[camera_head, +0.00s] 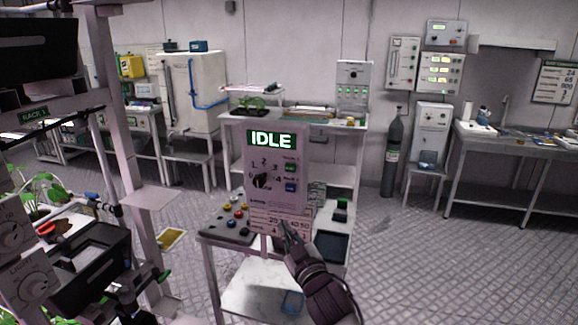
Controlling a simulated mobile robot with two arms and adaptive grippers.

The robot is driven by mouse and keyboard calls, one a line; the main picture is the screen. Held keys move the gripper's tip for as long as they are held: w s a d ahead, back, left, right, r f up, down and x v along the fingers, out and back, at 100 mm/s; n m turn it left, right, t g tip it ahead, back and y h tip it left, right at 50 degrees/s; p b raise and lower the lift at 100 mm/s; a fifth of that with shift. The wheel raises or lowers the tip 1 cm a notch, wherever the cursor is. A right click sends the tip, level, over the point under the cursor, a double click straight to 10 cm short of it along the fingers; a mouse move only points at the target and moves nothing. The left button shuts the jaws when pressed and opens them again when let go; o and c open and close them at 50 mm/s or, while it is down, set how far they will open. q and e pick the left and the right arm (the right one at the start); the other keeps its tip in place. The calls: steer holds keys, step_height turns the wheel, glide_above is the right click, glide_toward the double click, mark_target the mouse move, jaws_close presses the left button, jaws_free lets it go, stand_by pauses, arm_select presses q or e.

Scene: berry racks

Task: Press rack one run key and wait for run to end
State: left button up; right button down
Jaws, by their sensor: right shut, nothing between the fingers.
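A pale control panel (262,185) stands upright on a small cart in the middle. Its display (271,139) reads IDLE in green. Below are a black dial (261,180) with numbers around it, a green key (290,168) and a blue key (290,187); their small labels are hard to read. My right gripper (286,230) is shut and empty, its tips at the panel's lower edge, below the keys; I cannot tell whether they touch. The rack labelled RACK 1 (33,113) is at the left.
The cart (230,246) carries a board with several coloured buttons (228,222) left of the panel and a dark tray (333,247) on the right. A bench (240,119) stands behind. A grey gas cylinder (393,155) stands by the back wall. The floor at right is clear.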

mark_target(291, 168)
step_height(291, 168, up, 11)
steer(key=s+a+n+t+y, duration=0.1)
steer(key=a+y, duration=0.1)
steer(key=shift+s+a, duration=0.15)
steer(key=shift+s, duration=0.2)
steer(key=shift+w+d+b, duration=0.25)
steer(key=shift+w+d, duration=0.2)
steer(key=shift+w, duration=0.95)
steer(key=shift+w+d+b, duration=0.3)
steer(key=shift+w+d, duration=0.15)
steer(key=shift+w, duration=1)
steer(key=shift+w+d+b, duration=0.25)
steer(key=shift+w+d, duration=0.2)
steer(key=shift+w, duration=0.95)
steer(key=shift+w+d, duration=0.15)
steer(key=shift+w, duration=0.2)
